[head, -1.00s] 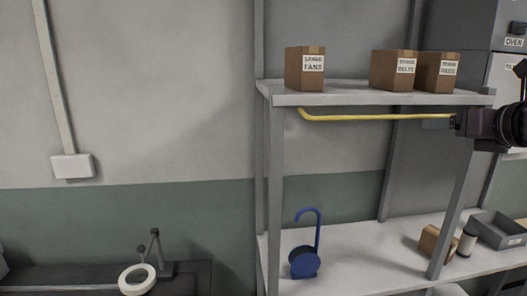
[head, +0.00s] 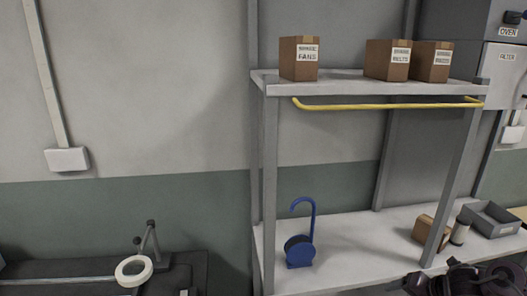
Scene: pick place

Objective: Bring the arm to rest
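My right gripper (head: 405,284) is low at the bottom right of the head view, in front of the shelf's lower board. It is dark, and its fingertips are too small and dark to tell whether they are open or shut. No held thing shows at it. The rest of my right arm runs off the bottom right corner. My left gripper is not in view.
A grey shelf (head: 360,86) bears several cardboard boxes (head: 299,59) on top, with a yellow rail (head: 385,105) under its front edge. Below stand a blue hooked reel (head: 300,251), a brown box (head: 427,229), a pale roll (head: 460,233) and a grey tray (head: 490,221). A white ring (head: 147,270) is at lower left.

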